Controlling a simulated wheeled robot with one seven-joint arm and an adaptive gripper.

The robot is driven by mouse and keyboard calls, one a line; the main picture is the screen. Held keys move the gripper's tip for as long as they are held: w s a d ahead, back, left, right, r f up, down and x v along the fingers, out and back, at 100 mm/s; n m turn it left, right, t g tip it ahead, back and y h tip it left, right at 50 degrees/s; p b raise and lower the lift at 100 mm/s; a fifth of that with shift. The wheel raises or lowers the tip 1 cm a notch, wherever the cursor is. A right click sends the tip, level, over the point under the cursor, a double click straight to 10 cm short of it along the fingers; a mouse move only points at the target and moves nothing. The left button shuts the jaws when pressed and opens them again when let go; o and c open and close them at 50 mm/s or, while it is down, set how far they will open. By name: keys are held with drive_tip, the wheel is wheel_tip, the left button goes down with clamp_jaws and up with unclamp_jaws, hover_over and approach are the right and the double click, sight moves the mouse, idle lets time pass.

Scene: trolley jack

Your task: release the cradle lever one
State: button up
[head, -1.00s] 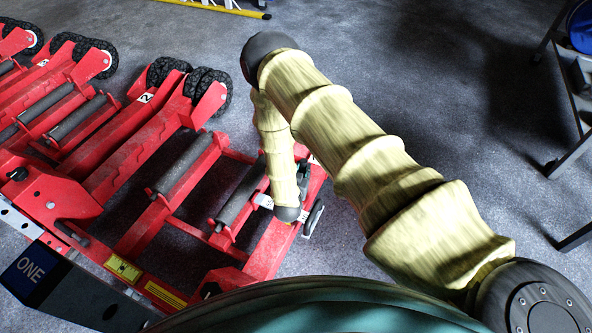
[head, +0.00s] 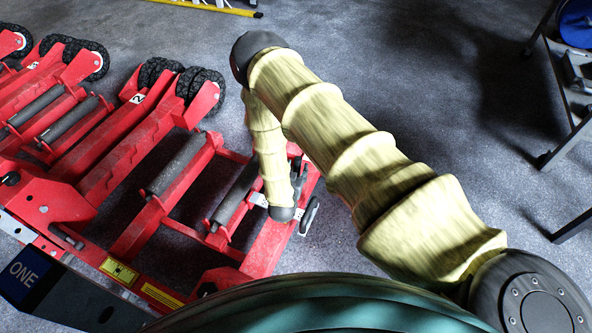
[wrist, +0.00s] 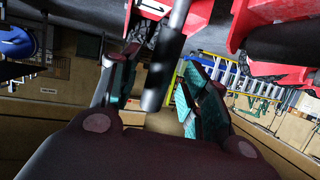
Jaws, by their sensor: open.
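The red trolley jack (head: 150,255) with a blue "ONE" plate (head: 22,274) fills the left of the head view. My gripper (wrist: 162,66) is open in the wrist view, with one teal-padded finger on each side. A dark rod with a grey upper part (wrist: 157,82) appears between the fingers. It looks like the cradle lever, but I cannot be sure, nor tell if a finger touches it. In the head view my gripper is mostly hidden behind my arm, at the jack's right end. A white label with an arrow and "1" (wrist: 150,7) is beside the rod.
Red frame parts (wrist: 262,20) are close above the gripper in the wrist view. More red cradles with black wheels (head: 201,88) stand at the left. A dark trolley (head: 572,110) stands at the right edge. The grey floor (head: 420,70) between is clear.

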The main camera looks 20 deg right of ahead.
drive_tip(key=v, duration=1.1)
drive_tip(key=shift+s, duration=0.3)
drive_tip(key=shift+a+r, duration=0.1)
